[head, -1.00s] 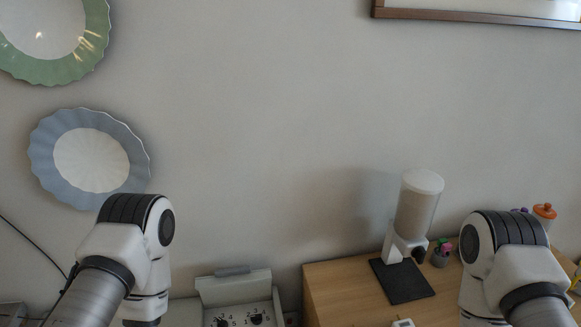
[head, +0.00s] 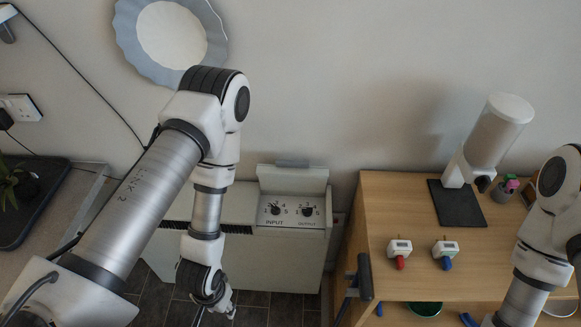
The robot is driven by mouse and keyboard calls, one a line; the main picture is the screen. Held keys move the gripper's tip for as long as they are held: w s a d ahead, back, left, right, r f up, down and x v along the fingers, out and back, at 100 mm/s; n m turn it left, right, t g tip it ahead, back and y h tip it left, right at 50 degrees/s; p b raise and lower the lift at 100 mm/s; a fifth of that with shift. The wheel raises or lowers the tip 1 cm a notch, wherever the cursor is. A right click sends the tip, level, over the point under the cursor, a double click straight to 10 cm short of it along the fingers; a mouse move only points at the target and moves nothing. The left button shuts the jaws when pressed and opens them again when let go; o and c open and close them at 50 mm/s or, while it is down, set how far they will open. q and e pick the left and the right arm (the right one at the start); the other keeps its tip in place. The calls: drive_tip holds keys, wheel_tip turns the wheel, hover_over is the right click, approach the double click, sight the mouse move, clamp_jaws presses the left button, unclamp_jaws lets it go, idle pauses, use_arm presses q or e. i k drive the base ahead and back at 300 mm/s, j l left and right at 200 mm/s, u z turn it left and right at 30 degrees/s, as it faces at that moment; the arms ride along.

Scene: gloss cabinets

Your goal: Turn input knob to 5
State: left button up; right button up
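The input knob (head: 276,210) is a small dark knob on the pale panel of a white unit, in the middle of the head view. Small numbers surround it and the word INPUT is below. Its pointer setting is too small to read. A similar output knob (head: 307,211) sits to its right. My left gripper (head: 215,312) hangs at the bottom edge, lower and left of the knob, apart from it. Its fingers are partly cut off, so its opening is unclear. My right arm runs off the bottom right, with its gripper out of view.
A wooden cabinet (head: 400,195) stands right of the unit, with a dispenser (head: 492,138) and two small white devices with a red (head: 400,248) and a blue (head: 446,250) part on it. A dark handle (head: 361,277) sticks out at its left. Dark tray (head: 38,205) at left.

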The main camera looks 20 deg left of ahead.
sight(275, 209)
drive_tip(key=j+u, duration=0.35)
drive_tip(key=i+u, duration=0.15)
drive_tip(key=u, duration=0.2)
drive_tip(key=i+j+u, duration=0.1)
drive_tip(key=j+u, duration=0.25)
drive_tip(key=k+l+z, duration=0.1)
drive_tip(key=z, duration=0.45)
drive_tip(key=l+z, duration=0.2)
drive_tip(key=l, duration=0.4)
drive_tip(key=i+l+z, duration=0.2)
drive_tip(key=l, duration=0.35)
drive_tip(key=k, duration=0.05)
